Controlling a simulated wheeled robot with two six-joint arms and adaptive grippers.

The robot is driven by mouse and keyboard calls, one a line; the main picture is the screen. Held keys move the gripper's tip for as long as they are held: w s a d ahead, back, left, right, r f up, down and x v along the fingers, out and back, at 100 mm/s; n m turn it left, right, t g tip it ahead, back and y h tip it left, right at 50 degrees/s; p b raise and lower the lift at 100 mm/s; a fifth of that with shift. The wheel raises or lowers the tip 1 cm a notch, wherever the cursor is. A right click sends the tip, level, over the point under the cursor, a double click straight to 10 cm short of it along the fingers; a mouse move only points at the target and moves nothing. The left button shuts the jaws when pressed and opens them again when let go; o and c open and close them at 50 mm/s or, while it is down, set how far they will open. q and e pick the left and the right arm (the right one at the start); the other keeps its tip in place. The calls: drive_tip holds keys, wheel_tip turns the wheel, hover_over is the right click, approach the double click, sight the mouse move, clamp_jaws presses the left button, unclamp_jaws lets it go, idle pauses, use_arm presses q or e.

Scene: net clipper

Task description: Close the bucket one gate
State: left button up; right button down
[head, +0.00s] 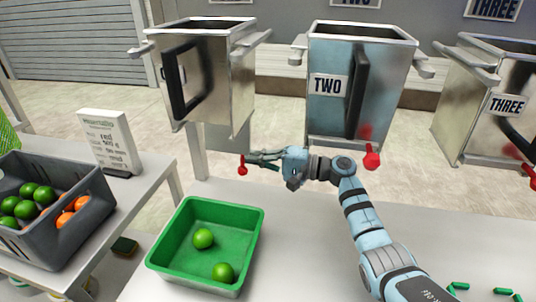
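Bucket one (228,85) is the leftmost metal hopper, hanging at the back left with a black handle frame (174,85) on its front. I see no number label on it, and its gate underneath is not clear to see. A small red knob (242,170) shows below it. My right gripper (248,161) reaches left over the table's back edge, below bucket one, its fingertips at the red knob. Its fingers look spread apart; whether they touch the knob I cannot tell. My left gripper is not in view.
Bucket two (325,55) and bucket three (480,90) hang to the right, with another red knob (372,158) under bucket two. A green tray (172,245) with two limes sits on the table. A grey crate (60,235) of fruit and a sign (110,142) stand left.

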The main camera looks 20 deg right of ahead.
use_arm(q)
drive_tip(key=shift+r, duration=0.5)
use_arm(e)
drive_tip(key=shift+s+a+r, duration=0.1)
drive_tip(key=shift+s+r, duration=0.05)
drive_tip(key=shift+s, duration=0.5)
drive_tip(key=shift+s+a+r, duration=0.1)
drive_tip(key=shift+s, duration=0.5)
